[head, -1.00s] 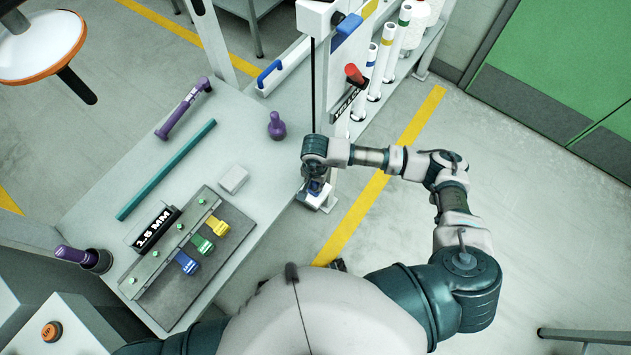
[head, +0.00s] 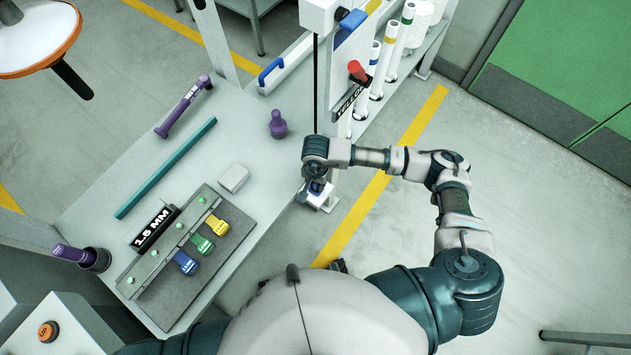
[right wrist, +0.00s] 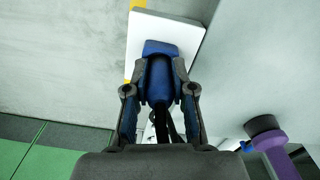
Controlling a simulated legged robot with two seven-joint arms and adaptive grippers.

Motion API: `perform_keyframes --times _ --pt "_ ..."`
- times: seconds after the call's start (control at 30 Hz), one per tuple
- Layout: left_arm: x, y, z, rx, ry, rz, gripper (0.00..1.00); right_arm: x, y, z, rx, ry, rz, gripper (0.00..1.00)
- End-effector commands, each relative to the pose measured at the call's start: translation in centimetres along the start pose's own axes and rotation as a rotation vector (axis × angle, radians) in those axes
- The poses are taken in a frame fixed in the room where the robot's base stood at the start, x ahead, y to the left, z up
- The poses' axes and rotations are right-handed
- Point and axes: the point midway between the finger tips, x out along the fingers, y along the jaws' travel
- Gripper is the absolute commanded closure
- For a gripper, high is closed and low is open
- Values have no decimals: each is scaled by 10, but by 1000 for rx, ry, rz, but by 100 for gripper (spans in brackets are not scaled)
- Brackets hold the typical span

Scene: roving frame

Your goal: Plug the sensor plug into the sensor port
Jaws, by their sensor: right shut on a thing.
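The sensor plug, a dark blue body with black cable (right wrist: 159,82), sits between the fingers of my right gripper (right wrist: 159,95) in the right wrist view. The gripper is shut on it. The plug's wide blue end lies against or just before a white block (right wrist: 185,38); I cannot tell whether they touch. The sensor port itself is hidden, probably behind the plug's end. In the head view my right gripper (head: 316,185) points down at the table's right edge, and the white block (head: 328,203) shows just below it. My left gripper is not in view.
The table (head: 245,210) carries a grey rack (head: 195,285) with blue, green and yellow tags, a teal bar (head: 165,168), a small white box (head: 233,178) and purple tools (head: 277,124). A white post stands beside my right gripper. Open floor lies to the right.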

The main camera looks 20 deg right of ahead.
Motion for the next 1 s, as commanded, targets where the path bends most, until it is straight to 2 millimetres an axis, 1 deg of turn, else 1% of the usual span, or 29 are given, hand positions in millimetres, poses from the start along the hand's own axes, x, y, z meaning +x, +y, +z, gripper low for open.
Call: perform_keyframes --times 0.2,0.23,0.27,0.3,0.33,0.67,0.77,1.0 --pt "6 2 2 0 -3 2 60 7 0 0 0 0 0 100" --pt "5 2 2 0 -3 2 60 6 0 0 0 0 0 71" --pt "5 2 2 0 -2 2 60 6 0 0 0 0 0 64" --pt "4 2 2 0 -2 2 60 6 0 0 0 0 0 53" --pt "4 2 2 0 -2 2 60 5 0 0 0 0 0 47" --pt "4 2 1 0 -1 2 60 4 0 0 0 0 -1 47" --pt "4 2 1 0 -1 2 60 -5 0 -1 1 0 -2 47" --pt "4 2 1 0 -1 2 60 -44 -1 -1 -1 1 -3 47"
